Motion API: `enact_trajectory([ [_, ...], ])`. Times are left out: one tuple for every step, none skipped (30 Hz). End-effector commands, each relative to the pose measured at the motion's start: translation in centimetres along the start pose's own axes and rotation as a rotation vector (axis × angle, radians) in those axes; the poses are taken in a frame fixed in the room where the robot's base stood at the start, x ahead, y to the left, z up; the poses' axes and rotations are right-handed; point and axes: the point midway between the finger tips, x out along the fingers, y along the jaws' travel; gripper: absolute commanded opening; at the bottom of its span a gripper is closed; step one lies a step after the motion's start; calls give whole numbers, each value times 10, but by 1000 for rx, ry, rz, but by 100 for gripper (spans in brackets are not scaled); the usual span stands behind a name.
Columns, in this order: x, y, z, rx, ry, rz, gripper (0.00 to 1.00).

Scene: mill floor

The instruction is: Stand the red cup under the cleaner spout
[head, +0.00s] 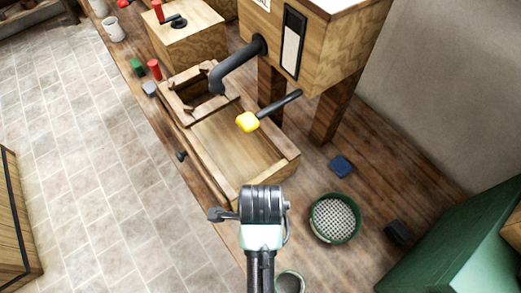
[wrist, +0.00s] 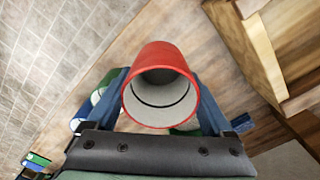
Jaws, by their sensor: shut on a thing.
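The red cup (wrist: 163,55) has a pale inside with a dark ring. In the wrist view its open mouth faces the camera. It sits between the two blue fingers of my gripper (wrist: 162,92), which is shut on it. In the head view my arm shows at the bottom middle, but my fingers and the held cup cannot be made out. A dark grey bent spout (head: 235,67) comes out of the wooden machine (head: 311,45) and ends above a small wooden box (head: 180,82). My arm is nearer and to the right of the spout.
A wooden trough (head: 235,145) and a yellow-ended lever (head: 247,122) are near the spout. A red cylinder (head: 155,69) and a green block (head: 138,69) stand near the bench edge. A green-rimmed sieve (head: 335,218) and blue block (head: 341,166) lie right. Tiled floor is left.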

Motion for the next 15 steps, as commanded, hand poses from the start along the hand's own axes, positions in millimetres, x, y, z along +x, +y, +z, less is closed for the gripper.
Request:
enact_trajectory([
  [-2, -4, 1, -59, -1, -3, 16],
  [-3, -6, 1, -105, -1, -2, 16],
  [-3, -8, 2, -172, -1, -2, 16],
  [-4, -11, 2, -226, -1, -3, 16],
  [-4, -13, 3, -283, -1, -3, 16],
  [-4, -16, 4, -362, -1, -3, 16],
  [-5, -19, 4, -421, -1, -3, 16],
  [-6, -21, 5, -480, -1, -4, 16],
  [-6, -24, 6, -560, -1, -4, 16],
  [-7, -26, 6, -619, -1, -3, 16],
  [-8, -29, 7, -678, -1, -3, 16],
  [-8, -32, 8, -756, -1, -4, 16],
  [-9, -34, 8, -816, -1, -3, 16],
  [-10, -36, 8, -875, -1, -3, 16],
  [-11, -40, 9, -953, 0, -3, 16],
])
